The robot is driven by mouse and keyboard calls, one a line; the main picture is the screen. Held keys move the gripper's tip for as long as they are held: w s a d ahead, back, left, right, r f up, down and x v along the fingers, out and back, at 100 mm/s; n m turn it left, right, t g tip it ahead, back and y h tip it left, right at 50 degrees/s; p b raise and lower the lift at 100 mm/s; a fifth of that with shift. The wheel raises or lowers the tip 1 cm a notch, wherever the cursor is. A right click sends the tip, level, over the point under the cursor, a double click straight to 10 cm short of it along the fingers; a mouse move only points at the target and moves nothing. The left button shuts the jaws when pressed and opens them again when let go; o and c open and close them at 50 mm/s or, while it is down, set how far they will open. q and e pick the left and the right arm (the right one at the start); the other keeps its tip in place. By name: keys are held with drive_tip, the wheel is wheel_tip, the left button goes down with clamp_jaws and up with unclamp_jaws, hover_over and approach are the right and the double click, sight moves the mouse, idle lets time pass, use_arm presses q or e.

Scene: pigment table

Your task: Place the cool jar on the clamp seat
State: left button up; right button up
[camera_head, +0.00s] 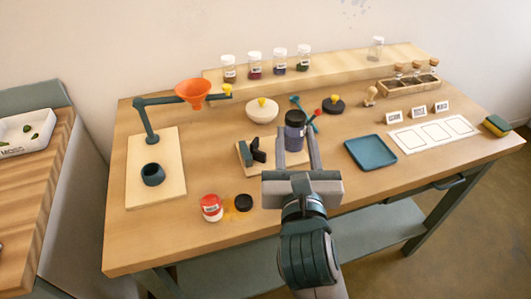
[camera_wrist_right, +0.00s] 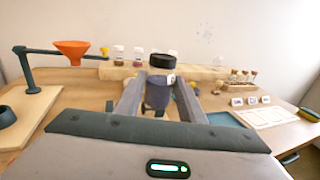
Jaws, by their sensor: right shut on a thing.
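My right gripper (camera_head: 296,148) is shut on a blue jar with a black lid (camera_head: 295,131), which is upright between the fingers. The same jar (camera_wrist_right: 159,88) shows between the fingertips in the right wrist view. The clamp seat, a small wooden board (camera_head: 244,158) with a dark clamp (camera_head: 258,150) on it, lies just left of the jar in the head view. The gripper and jar cover its right part. I cannot tell whether the jar touches the board. My left gripper is not in view.
A red-labelled jar (camera_head: 212,208), a loose black lid (camera_head: 243,203) and spilled orange powder (camera_head: 231,214) lie at the front. A white bowl (camera_head: 262,112) stands behind the clamp. A blue tray (camera_head: 371,153) is to the right. An orange funnel (camera_head: 193,91) hangs on a stand at left.

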drive_tip(key=shift+w+a+f+b, duration=0.3)
drive_tip(key=shift+w+a+f, duration=0.15)
drive_tip(key=shift+w, duration=0.05)
drive_tip(key=w+a+f, duration=0.1)
drive_tip(key=w, duration=0.1)
drive_tip(key=w+a+f, duration=0.4)
drive_tip(key=w, duration=0.1)
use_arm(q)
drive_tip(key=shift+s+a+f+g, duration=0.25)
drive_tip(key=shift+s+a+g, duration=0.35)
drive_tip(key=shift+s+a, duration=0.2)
use_arm(e)
drive_tip(key=shift+f+b, duration=0.3)
drive_tip(key=shift+f, duration=1.65)
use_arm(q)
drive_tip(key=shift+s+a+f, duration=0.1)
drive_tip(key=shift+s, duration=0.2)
use_arm(e)
drive_tip(key=shift+f, duration=0.2)
